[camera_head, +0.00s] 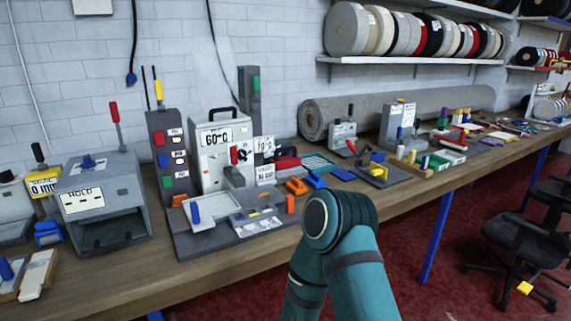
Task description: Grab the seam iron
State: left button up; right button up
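No label in view names the seam iron. A red and black handled tool (287,161) lies on the workbench beside the white heated box; it may be the seam iron, but it is too small to be sure. The white box (208,152) has a black top handle and a "60°C" display, and stands on a grey base. A teal link of one of my arms rises from the bottom edge in front of the bench. Neither of my grippers is in view.
The wooden workbench (235,269) runs along the wall. A grey "HOLD" machine (128,187) stands at left, a rolled grey rug (385,112) lies at back. Orange and blue blocks lie near the red tool. Black chairs (522,243) stand on the red floor at right.

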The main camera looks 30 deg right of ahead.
aim_at(287, 163)
jog(key=z, duration=0.6)
jog(key=i+l+z, duration=0.15)
jog(key=z, duration=0.2)
jog(key=i+l+z, duration=0.1)
jog(key=z, duration=0.25)
jog(key=i+z, duration=0.35)
